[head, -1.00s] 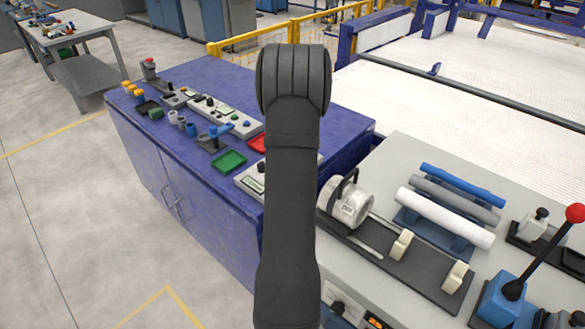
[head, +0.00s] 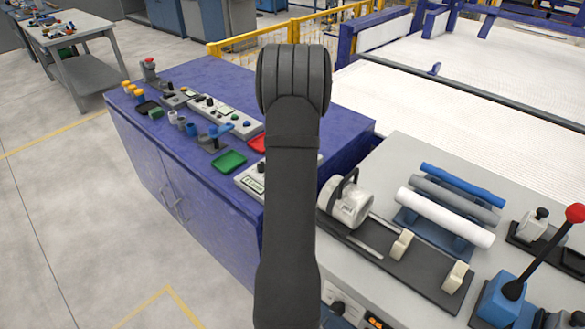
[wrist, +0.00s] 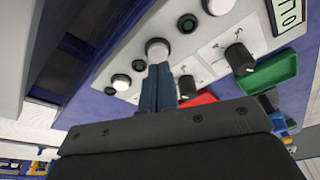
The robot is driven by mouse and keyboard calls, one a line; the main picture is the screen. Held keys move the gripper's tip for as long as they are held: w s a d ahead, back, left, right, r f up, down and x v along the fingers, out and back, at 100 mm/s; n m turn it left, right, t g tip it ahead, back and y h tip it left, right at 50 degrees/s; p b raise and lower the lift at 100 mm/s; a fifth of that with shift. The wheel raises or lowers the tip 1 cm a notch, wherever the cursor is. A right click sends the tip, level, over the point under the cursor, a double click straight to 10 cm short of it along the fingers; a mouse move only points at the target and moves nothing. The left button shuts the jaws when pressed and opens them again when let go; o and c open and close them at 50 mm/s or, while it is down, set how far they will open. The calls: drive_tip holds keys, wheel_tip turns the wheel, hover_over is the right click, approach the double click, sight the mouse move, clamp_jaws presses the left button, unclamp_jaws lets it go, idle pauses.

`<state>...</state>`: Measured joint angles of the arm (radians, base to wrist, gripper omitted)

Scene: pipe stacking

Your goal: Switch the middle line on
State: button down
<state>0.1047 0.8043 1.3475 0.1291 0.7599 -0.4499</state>
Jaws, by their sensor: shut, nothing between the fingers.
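In the wrist view a pale control panel (wrist: 205,35) carries a row of three white round caps. The middle cap (wrist: 157,48) is right at the tips of my gripper (wrist: 157,68), whose blue fingers are together and empty; I cannot tell whether they touch it. The other caps are at the upper right (wrist: 217,6) and lower left (wrist: 120,82). Small dark-green round parts (wrist: 187,23) sit beside the caps, and black knobs (wrist: 240,58) stand on white plates. In the head view my arm hides the gripper and most of this panel (head: 250,183).
A green tray (head: 229,161) and a red tray (head: 257,143) lie beside the panel on the blue cabinet. Other control boxes stand farther back. To the right, a grey table holds pipes (head: 445,217), a clamp fixture (head: 345,202) and a red-knobbed lever (head: 575,213).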

drive_tip(key=shift+f, duration=1)
idle(0.6)
drive_tip(key=shift+r, duration=3.55)
drive_tip(key=shift+f, duration=0.1)
drive_tip(key=shift+f, duration=3.15)
